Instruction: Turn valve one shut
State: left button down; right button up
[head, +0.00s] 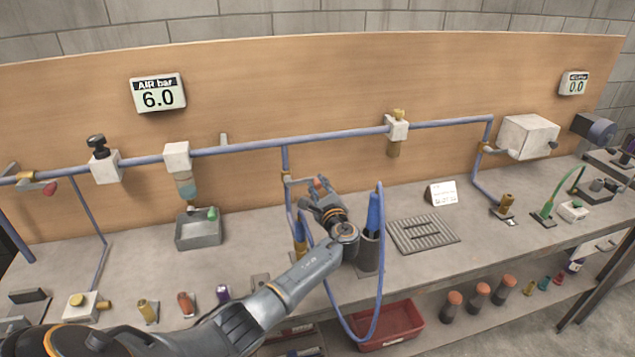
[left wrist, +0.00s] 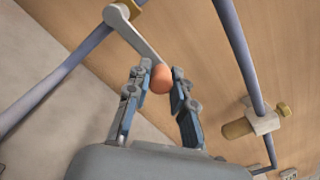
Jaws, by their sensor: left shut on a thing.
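A valve with a grey lever (left wrist: 137,36) ending in an orange-red knob (left wrist: 162,79) is on the blue pipe. My left gripper (left wrist: 159,77) is shut on the knob, one finger on each side of it. In the head view my left gripper (head: 319,190) is at the drop pipe (head: 285,160) below the main line, and the knob shows between its fingers. The valve's body is partly hidden by the gripper there. I see no readable number on the valve. My right gripper is not in view.
A gauge (head: 158,93) reads AIR bar 6.0; another at right (head: 574,83) reads 0.0. A blue hose (head: 380,260) loops beside my arm near a dark holder (head: 370,253). A grey tray (head: 198,232) and a slotted plate (head: 423,234) lie on the bench.

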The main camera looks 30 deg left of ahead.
pick_arm(q)
jog(key=shift+f+m, duration=0.3)
jog(key=shift+m, duration=0.1)
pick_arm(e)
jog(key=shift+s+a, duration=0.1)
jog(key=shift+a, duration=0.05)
pick_arm(q)
jog(key=c, duration=1.1)
grip_release()
jog(key=shift+f, duration=0.1)
jog(key=shift+c, duration=0.2)
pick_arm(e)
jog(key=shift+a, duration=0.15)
pick_arm(q)
jog(key=v, duration=1.2)
jog(key=shift+w, duration=0.1)
